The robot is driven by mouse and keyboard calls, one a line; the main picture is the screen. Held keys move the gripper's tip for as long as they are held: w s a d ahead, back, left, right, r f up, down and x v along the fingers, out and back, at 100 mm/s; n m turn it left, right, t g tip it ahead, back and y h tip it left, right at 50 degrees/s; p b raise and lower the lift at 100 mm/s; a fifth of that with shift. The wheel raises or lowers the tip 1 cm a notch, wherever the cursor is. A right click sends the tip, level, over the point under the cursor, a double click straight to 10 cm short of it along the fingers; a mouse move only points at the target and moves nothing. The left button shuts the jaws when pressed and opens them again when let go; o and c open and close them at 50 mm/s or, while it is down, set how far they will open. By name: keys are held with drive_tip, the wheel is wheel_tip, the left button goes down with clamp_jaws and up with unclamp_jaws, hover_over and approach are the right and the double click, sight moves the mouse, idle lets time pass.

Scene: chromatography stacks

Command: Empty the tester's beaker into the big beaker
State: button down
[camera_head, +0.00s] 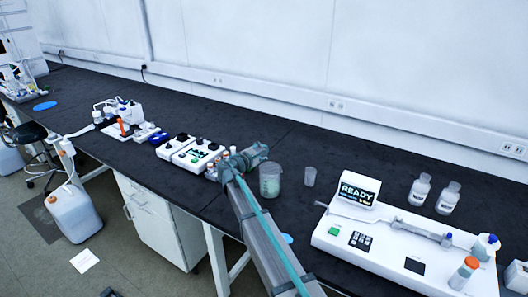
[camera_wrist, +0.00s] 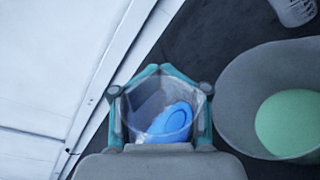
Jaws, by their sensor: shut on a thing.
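My gripper (camera_wrist: 160,98) is shut on a small clear beaker (camera_wrist: 148,108), with a finger on each side. A bright blue patch shows within its outline; I cannot tell whether it is liquid inside or something seen through the wall. In the head view my gripper (camera_head: 248,158) is over the bench, just left of the big beaker, and the held beaker is hard to make out. The big beaker (camera_head: 270,180) stands upright with pale green liquid; its grey wall (camera_wrist: 240,90) and the green contents fill the right of the wrist view. The white tester (camera_head: 385,240) displays READY.
Another small beaker (camera_head: 310,176) stands right of the big beaker. Two clear bottles (camera_head: 420,190) stand behind the tester, and an orange-capped bottle (camera_head: 463,273) sits at its right end. White devices (camera_head: 190,152) stand left of my gripper. The bench behind the beakers is clear.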

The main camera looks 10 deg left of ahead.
drive_tip(key=shift+d+m+b, duration=0.1)
drive_tip(key=shift+m+b, duration=0.8)
drive_tip(key=shift+b, duration=0.4)
drive_tip(key=shift+f+m+b, duration=0.1)
drive_tip(key=shift+m+b, duration=0.3)
drive_tip(key=shift+b, duration=0.45)
drive_tip(key=shift+s+d, duration=0.1)
idle(0.5)
drive_tip(key=shift+f+m+y+b, duration=0.1)
drive_tip(key=shift+m+y+b, duration=0.3)
drive_tip(key=shift+b, duration=0.55)
drive_tip(key=shift+d+m, duration=0.1)
drive_tip(key=shift+m, duration=0.2)
drive_tip(key=shift+s+d+f+m+b, duration=0.15)
drive_tip(key=shift+m+b, duration=0.5)
drive_tip(key=shift+b, duration=0.75)
drive_tip(key=shift+d+r+m+b, duration=0.1)
drive_tip(key=shift+m+b, duration=0.55)
drive_tip(key=shift+b, duration=0.7)
drive_tip(key=shift+s+d+m+y+b, duration=0.15)
drive_tip(key=shift+m+y+b, duration=0.15)
drive_tip(key=shift+m+b, duration=0.65)
drive_tip(key=shift+r+n, duration=0.2)
drive_tip(key=shift+n, duration=0.05)
